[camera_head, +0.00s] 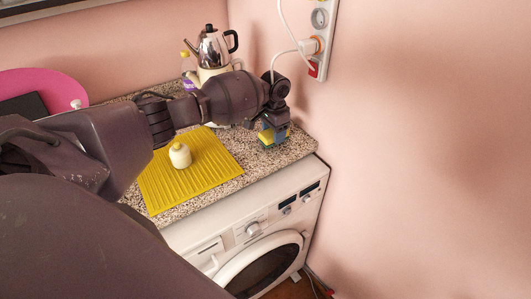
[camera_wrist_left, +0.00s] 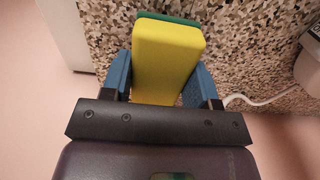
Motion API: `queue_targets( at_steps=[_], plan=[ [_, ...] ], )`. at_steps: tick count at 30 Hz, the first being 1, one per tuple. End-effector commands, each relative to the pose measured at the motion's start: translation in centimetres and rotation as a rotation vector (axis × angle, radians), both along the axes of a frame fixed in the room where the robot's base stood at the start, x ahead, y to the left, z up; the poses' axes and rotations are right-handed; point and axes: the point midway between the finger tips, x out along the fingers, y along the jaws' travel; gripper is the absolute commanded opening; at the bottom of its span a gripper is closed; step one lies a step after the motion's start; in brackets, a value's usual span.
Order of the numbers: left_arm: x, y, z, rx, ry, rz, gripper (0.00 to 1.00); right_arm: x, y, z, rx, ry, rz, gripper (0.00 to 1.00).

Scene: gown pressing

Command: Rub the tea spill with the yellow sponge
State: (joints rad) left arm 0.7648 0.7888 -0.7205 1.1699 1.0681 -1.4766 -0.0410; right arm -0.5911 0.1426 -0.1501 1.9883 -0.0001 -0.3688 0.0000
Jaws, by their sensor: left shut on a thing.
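My left gripper (camera_head: 272,136) is over the right end of the speckled counter (camera_head: 205,206), pointing down. It is shut on the yellow sponge (camera_wrist_left: 167,55), which has a green layer on its far side. In the left wrist view the sponge sits between the two blue fingers of the left gripper (camera_wrist_left: 165,85). In the head view the sponge (camera_head: 267,141) shows small, low at the counter surface; I cannot tell if it touches. No tea spill is clearly visible in either view. My right gripper is not in view.
A yellow ribbed mat (camera_head: 215,165) with a small white bottle (camera_head: 180,155) lies left of the gripper. A kettle (camera_head: 212,45) stands behind my arm. A pink wall with a socket panel (camera_head: 319,40) bounds the right. A washing machine (camera_head: 260,220) is below the counter.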

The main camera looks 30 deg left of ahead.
Motion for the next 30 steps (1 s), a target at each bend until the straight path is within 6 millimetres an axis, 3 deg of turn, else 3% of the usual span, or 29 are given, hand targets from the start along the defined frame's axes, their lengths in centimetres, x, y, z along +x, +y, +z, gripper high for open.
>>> queue_targets(
  at_steps=[4,16,30],
  plan=[
    [-0.3,0.0,-0.7,0.001,0.009,0.001,0.28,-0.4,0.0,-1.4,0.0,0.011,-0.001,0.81],
    [-0.3,0.0,-0.3,0.0,0.009,0.002,0.28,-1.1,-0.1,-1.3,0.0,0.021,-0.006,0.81],
    [-0.3,0.0,3.4,0.0,0.01,0.002,0.28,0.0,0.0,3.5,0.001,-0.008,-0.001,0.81]
  ],
)
